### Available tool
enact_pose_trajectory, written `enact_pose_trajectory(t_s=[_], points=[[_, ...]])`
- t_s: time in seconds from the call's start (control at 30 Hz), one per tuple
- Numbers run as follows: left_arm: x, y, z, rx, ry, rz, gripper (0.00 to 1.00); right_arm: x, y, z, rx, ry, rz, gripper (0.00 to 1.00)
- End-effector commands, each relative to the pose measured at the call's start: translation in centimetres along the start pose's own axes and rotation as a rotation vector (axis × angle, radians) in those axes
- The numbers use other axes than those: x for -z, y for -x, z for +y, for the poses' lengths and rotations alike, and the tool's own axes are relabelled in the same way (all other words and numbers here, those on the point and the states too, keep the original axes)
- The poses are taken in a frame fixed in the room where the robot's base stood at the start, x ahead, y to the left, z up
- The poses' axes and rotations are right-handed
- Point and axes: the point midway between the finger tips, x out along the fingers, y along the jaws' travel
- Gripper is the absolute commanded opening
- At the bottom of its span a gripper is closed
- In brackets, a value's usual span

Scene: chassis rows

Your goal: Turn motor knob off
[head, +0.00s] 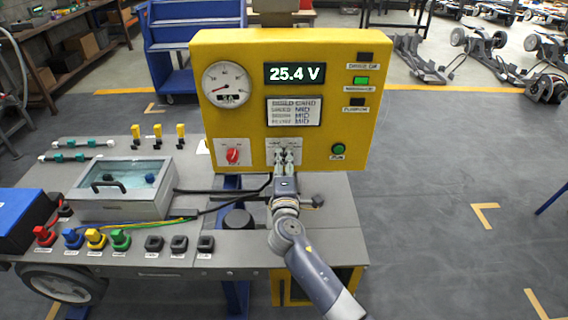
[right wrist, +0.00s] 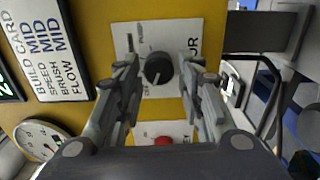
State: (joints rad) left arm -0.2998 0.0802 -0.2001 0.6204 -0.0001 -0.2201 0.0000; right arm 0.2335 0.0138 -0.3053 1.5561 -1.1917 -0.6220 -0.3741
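The yellow control box (head: 330,45) stands at the back of the bench. In the right wrist view, the round black motor knob (right wrist: 158,70) sits on a white plate (right wrist: 127,36) whose label partly reads "OR". My right gripper (head: 286,158) is in front of this plate; in the head view it hides the knob. In the right wrist view, the right gripper (right wrist: 158,66) is open, one finger on each side of the knob, with gaps visible. I cannot tell how far the fingertips are from the panel. My left gripper is not in view.
A red knob (head: 232,155) sits left of the motor plate and a green button (head: 338,149) right of it. The display (head: 295,73) reads 25.4 V; one green indicator (head: 361,81) is lit. A lidded case (head: 124,190) and cables lie on the bench at left.

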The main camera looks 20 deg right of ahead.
Motion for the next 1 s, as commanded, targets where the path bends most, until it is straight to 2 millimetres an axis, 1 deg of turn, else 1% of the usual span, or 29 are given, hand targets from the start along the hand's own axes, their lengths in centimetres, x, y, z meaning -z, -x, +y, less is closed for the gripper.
enact_pose_trajectory(t_s=[0.33,0.47,0.57,0.8,0.9,1.0], points=[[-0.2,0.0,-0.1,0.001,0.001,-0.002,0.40,0.0,0.0,0.1,-0.001,-0.002,0.000,0.48],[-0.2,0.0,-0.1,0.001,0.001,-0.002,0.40,0.0,0.8,0.0,0.000,-0.002,0.000,0.48],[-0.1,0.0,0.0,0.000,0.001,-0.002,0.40,0.0,2.2,-0.1,0.001,-0.002,0.000,0.48],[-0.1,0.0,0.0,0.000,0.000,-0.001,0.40,0.0,7.3,-0.1,0.003,-0.003,0.000,0.48],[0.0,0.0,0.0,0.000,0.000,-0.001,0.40,0.0,9.1,-0.1,0.001,-0.002,0.001,0.48],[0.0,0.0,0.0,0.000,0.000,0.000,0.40,0.0,10.5,-0.1,0.002,-0.002,0.001,0.48]])
